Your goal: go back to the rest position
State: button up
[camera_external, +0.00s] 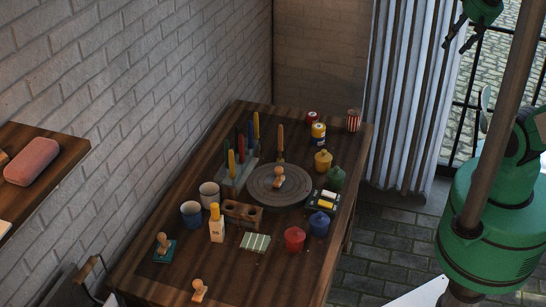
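My gripper (455,46) is at the top right, in front of the pale curtain, with its fingers pointing down. Its two fingers are apart and nothing shows between them. It is well clear of the wooden table (150,270), which is to its lower left. The upper part of my arm is cut off by the top edge.
On the table are a round grey turntable (259,190) with a wooden stamp (278,177) on it, colored pots such as the red one (294,240), cups and upright brushes. A wall shelf (55,148) is at left. A post stands at right.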

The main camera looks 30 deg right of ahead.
notch_tip(320, 180, down, 15)
jog(key=b, duration=1.4)
jog(key=shift+r, duration=0.2)
